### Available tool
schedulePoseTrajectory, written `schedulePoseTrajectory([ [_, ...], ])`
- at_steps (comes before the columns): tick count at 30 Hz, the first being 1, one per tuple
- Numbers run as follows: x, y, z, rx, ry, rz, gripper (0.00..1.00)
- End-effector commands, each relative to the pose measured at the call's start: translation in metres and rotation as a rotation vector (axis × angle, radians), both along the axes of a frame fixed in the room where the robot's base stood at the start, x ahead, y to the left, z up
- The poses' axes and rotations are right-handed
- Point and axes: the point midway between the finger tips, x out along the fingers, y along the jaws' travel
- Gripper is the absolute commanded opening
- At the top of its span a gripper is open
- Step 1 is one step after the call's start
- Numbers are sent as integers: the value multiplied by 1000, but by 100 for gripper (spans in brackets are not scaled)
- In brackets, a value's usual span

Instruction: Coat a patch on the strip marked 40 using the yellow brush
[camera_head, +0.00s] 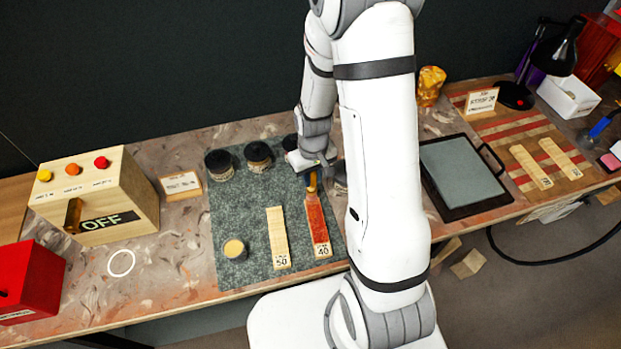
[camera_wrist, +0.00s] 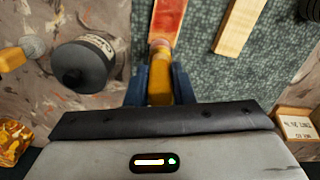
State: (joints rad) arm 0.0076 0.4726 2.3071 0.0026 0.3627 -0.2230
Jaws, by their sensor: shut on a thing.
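The strip marked 40 (camera_head: 318,228) lies on the grey-green mat (camera_head: 237,205), with its number at the near end. An orange-red coat covers much of it, and this coated strip also shows in the wrist view (camera_wrist: 168,17). My gripper (camera_head: 312,178) is at the strip's far end. It is shut on the yellow brush (camera_wrist: 160,88), whose handle sits between the fingers. The brush tip points toward the strip's far end; I cannot tell whether it touches. The strip marked 50 (camera_head: 278,238), bare pale wood, lies to the left.
Dark-lidded jars (camera_head: 219,165) stand along the mat's back; one (camera_wrist: 83,63) is near my gripper in the wrist view. A small round pot (camera_head: 235,249) is at front left. A box reading OFF (camera_head: 130,190) stands left. A black-framed tray (camera_head: 460,175) lies right of my arm.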

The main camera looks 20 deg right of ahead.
Motion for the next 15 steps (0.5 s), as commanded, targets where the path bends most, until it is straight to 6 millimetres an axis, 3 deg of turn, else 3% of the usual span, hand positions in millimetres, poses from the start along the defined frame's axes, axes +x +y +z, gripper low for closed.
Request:
schedulePoseTrajectory([
  [4,1,-1,21,0,-4,-1,0],
  [15,1,0,53,0,-2,-1,0],
])
